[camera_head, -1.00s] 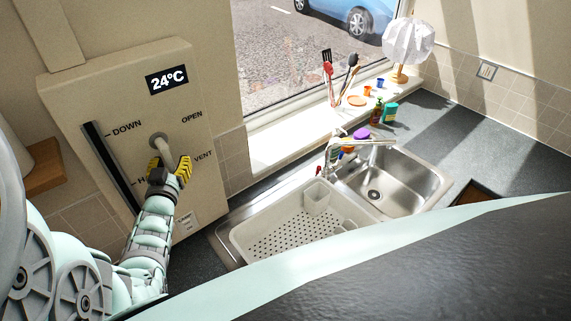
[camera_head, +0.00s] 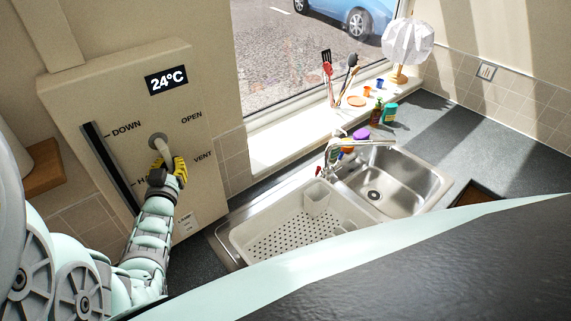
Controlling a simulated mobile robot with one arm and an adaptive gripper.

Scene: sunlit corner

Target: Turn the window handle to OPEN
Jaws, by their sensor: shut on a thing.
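The window handle (camera_head: 161,146) is a pale lever on a round grey base, set in the beige panel (camera_head: 185,85). Its lever points down and slightly right from the base, below the VENT label (camera_head: 203,156). The OPEN label (camera_head: 191,117) is up and to the right of the base. My gripper (camera_head: 171,169), with yellow and black fingers, is shut on the lower end of the lever. The fingers hide the lever's tip.
A dark vertical slot marked DOWN (camera_head: 110,162) is left of the handle. A 24°C display (camera_head: 166,80) is above. The sink (camera_head: 395,185), with a white perforated tray (camera_head: 262,240), lies to the right. A wooden block (camera_head: 45,165) juts out at the left.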

